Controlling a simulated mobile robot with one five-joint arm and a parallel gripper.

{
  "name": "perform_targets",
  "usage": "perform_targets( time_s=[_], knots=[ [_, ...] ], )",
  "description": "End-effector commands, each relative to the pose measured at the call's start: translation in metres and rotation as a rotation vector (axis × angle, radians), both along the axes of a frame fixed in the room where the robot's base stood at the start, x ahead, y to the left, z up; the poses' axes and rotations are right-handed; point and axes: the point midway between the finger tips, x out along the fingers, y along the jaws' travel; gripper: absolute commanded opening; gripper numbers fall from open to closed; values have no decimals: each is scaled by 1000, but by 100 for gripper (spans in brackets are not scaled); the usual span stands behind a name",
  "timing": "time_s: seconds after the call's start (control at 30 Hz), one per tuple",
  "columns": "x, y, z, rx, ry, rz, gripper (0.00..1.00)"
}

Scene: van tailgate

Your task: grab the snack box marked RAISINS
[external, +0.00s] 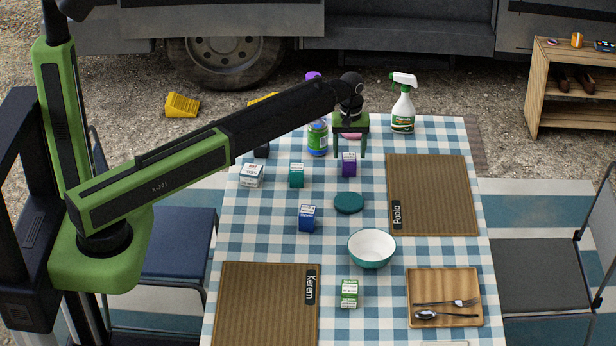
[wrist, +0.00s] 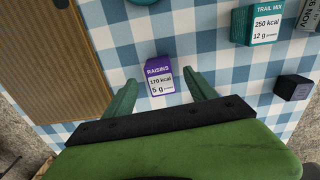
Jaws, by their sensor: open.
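The snack box marked RAISINS (wrist: 159,80) is small and purple with a white label. It stands on the checked tablecloth, and its name reads clearly in the wrist view. In the external view the purple box (external: 349,164) is near the far end of the table, just below my gripper (external: 350,148). My gripper also shows in the wrist view (wrist: 160,90), with its two green fingers apart, one on each side of the box in the picture. It holds nothing. I cannot tell how far the fingertips are above or short of the box.
A teal TRAIL MIX box (wrist: 257,25) stands to one side; it also shows externally (external: 297,175). A blue box (external: 307,218), teal lid (external: 349,203) and bowl (external: 372,249) are nearer the front.

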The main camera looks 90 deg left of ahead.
Motion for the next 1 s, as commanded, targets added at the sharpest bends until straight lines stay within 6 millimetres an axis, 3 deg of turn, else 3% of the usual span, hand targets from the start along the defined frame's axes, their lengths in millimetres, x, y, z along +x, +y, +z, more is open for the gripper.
perform_targets(
  time_s=[0.17,0.4,0.67,1.0],
  knots=[
    [0,3,-11,0,0,0,65],
    [1,9,-51,0,0,-1,65],
    [0,9,-50,0,-1,-1,65],
    [0,9,-50,0,-1,0,22]
  ],
)
